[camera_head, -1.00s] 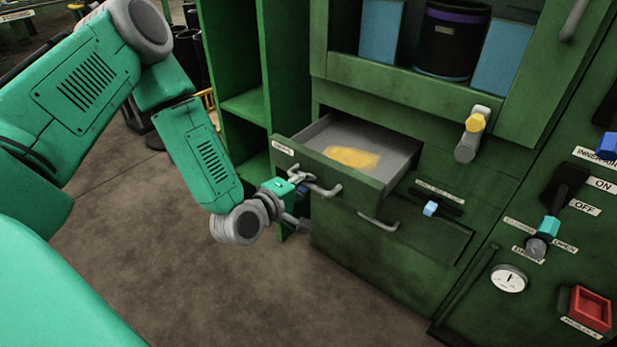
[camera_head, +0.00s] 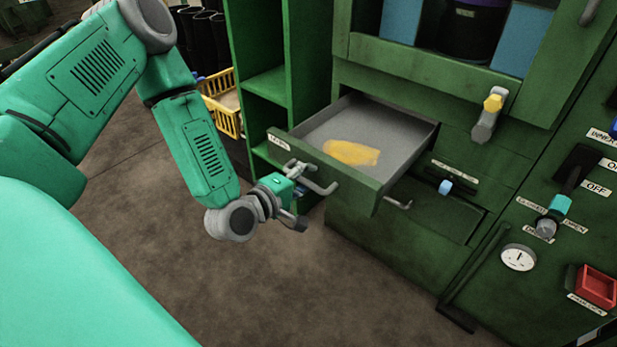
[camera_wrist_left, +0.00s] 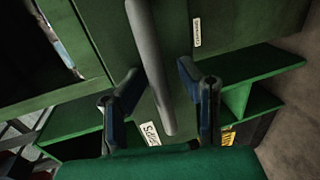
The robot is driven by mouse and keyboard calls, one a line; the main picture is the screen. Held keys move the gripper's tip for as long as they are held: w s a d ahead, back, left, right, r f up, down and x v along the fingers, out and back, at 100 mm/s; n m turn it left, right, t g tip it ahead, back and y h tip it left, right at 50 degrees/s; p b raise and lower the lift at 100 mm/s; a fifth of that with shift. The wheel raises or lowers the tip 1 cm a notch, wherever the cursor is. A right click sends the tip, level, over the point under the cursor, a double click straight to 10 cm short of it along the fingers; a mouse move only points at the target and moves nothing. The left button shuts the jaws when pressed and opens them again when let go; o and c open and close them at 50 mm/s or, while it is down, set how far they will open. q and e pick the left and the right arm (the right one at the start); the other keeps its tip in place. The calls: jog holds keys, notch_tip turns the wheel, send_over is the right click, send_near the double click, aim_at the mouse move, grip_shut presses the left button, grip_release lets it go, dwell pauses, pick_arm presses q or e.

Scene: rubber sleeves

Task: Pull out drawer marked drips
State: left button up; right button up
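The green drawer (camera_head: 345,175) with a small white label (camera_head: 279,142), its text too small to read surely, stands well out of the cabinet. A yellow-orange patch (camera_head: 351,152) lies on its grey floor. Its grey bar handle (camera_head: 322,187) is on the front. My left gripper (camera_head: 297,172) is at the handle's left part. My right gripper is not in view.
A lower drawer (camera_head: 430,215) is shut beneath. Open green shelving (camera_head: 265,85) stands left of the drawer, with a yellow basket (camera_head: 222,105) beyond it. Switches, a gauge (camera_head: 518,257) and a red box (camera_head: 596,286) are at right. The floor (camera_head: 270,285) in front is clear.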

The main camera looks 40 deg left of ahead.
pick_arm(q)
jog(key=shift+s+a, duration=0.2)
jog(key=shift+s, duration=0.25)
jog(key=d+v, duration=0.1)
jog(key=v, duration=1)
jog(key=shift+a, duration=0.35)
jog(key=s+d+f+m+g+h+p, duration=0.2)
jog(key=s+d+f+m+g+p, duration=0.25)
jog(key=d+f+m+g, duration=0.45)
jog(key=s+a+f+m+g+y+p, duration=0.1)
jog(key=s+a+m+g+y+p, duration=0.1)
jog(key=s+m+g, duration=0.4)
jog(key=s+a+m+y, duration=0.1)
jog(key=s+m, duration=0.1)
jog(key=s, duration=0.3)
jog(key=shift+a+m+p, duration=0.2)
jog(key=shift+m+p, duration=0.1)
jog(key=shift+m, duration=0.1)
jog(key=shift+w+f, duration=0.1)
